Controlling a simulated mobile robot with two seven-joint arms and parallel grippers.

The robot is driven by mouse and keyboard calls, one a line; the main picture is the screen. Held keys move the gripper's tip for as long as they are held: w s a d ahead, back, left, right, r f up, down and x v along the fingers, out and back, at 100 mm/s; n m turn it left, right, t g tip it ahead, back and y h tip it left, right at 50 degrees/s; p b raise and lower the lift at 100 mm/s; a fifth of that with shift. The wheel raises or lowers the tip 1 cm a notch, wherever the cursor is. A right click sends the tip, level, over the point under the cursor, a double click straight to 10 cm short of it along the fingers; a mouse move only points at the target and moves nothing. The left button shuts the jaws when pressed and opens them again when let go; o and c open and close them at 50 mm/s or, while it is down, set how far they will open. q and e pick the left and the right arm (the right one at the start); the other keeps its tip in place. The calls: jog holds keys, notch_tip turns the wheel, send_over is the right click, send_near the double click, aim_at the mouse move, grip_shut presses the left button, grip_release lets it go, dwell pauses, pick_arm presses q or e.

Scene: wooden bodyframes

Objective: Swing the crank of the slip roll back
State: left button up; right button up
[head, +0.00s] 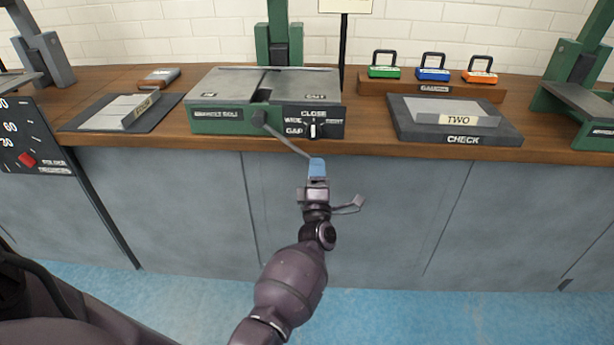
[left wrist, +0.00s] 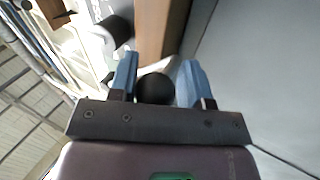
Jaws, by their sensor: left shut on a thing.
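The slip roll (head: 225,121) is a green and grey machine at the front edge of the wooden bench. Its crank (head: 285,141) is a thin grey arm that runs from a dark hub on the front down and to the right. My left gripper (head: 317,167) has blue fingers and is shut on the crank's end, in front of the bench edge. In the left wrist view, the crank's round black knob (left wrist: 155,88) sits between the two fingers. The fingers hide the knob in the head view. My right gripper is not in view.
A panel with a small switch (head: 313,131) reads CLOSE, WIDE and GAP, beside the crank. A dark CHECK tray (head: 405,125) with a plate marked TWO (head: 457,119) lies to the right. Coloured padlock-shaped blocks (head: 433,73) stand behind. The grey cabinet front (head: 390,200) drops below the bench.

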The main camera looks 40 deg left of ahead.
pick_arm(q)
jog(key=shift+w+d+r+n+g+y, duration=0.2)
jog(key=shift+r+n+g+y, duration=0.1)
jog(key=shift+r+n, duration=0.35)
jog(key=shift+r, duration=0.3)
jog(key=o, duration=1.1)
jog(key=shift+d, duration=0.15)
jog(key=shift+w+f, duration=0.1)
jog(key=shift+f, duration=0.2)
